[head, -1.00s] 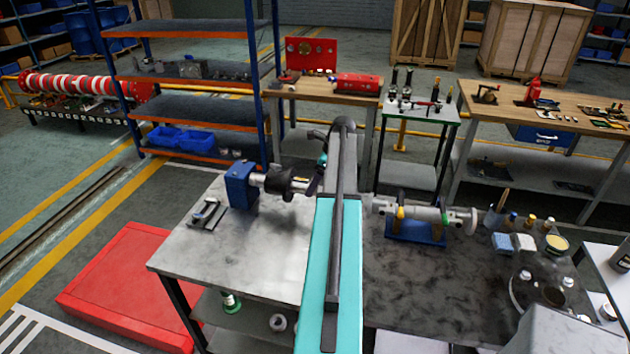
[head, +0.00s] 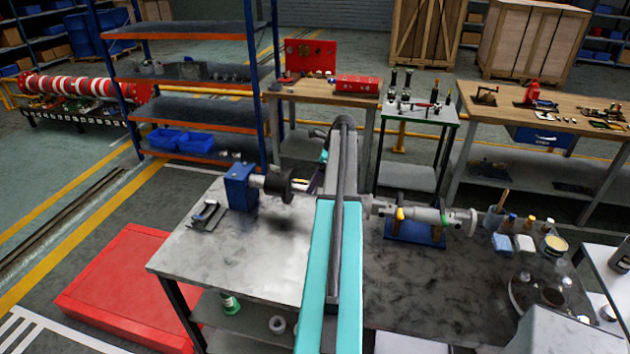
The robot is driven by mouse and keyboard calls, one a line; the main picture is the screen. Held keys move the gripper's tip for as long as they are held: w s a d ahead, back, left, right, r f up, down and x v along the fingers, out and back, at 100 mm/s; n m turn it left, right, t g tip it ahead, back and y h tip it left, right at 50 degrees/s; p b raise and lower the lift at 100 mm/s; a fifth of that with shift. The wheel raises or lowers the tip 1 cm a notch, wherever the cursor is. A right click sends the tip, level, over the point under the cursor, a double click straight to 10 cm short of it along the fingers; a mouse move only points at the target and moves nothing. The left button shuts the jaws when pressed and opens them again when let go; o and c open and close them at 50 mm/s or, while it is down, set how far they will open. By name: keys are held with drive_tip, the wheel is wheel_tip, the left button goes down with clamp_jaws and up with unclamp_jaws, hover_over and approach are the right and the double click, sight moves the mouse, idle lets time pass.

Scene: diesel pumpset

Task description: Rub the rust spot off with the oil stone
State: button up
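A blue block (head: 240,188) on the left of the steel bench holds a silver shaft (head: 257,181) that points right. A dark round part (head: 277,185) sits around or in front of this shaft; I cannot tell which. My arm reaches away over the bench, and its far end bends down left beside the shaft. My gripper is mostly hidden there among dark shapes, so its fingers and anything in them cannot be made out. I cannot pick out the oil stone or the rust spot. A small dark holder with a light piece (head: 207,214) lies left of the blue block.
A grey cylindrical assembly (head: 420,215) rests on a blue cradle (head: 413,233) to the right of my arm. Sponge-like blocks (head: 513,243), small bottles and a tin (head: 553,245) stand farther right. The bench's front left (head: 235,255) is clear.

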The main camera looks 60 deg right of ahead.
drive_tip(key=shift+f, duration=0.1)
drive_tip(key=shift+s+a, duration=0.2)
drive_tip(key=shift+a, duration=0.4)
drive_tip(key=shift+s+a, duration=0.15)
drive_tip(key=shift+a, duration=0.4)
drive_tip(key=shift+d, duration=0.1)
drive_tip(key=shift+w+d, duration=0.2)
drive_tip(key=shift+d, duration=0.35)
drive_tip(key=shift+w+d, duration=0.15)
drive_tip(key=shift+d, duration=0.4)
drive_tip(key=shift+a, duration=0.2)
drive_tip(key=shift+s+a, duration=0.2)
drive_tip(key=shift+a, duration=0.3)
drive_tip(key=shift+s+a, duration=0.15)
drive_tip(key=shift+a, duration=0.35)
drive_tip(key=shift+w+d, duration=0.1)
drive_tip(key=shift+d, duration=0.1)
drive_tip(key=shift+w+d, duration=0.25)
drive_tip(key=shift+d, duration=0.75)
drive_tip(key=shift+a, duration=0.15)
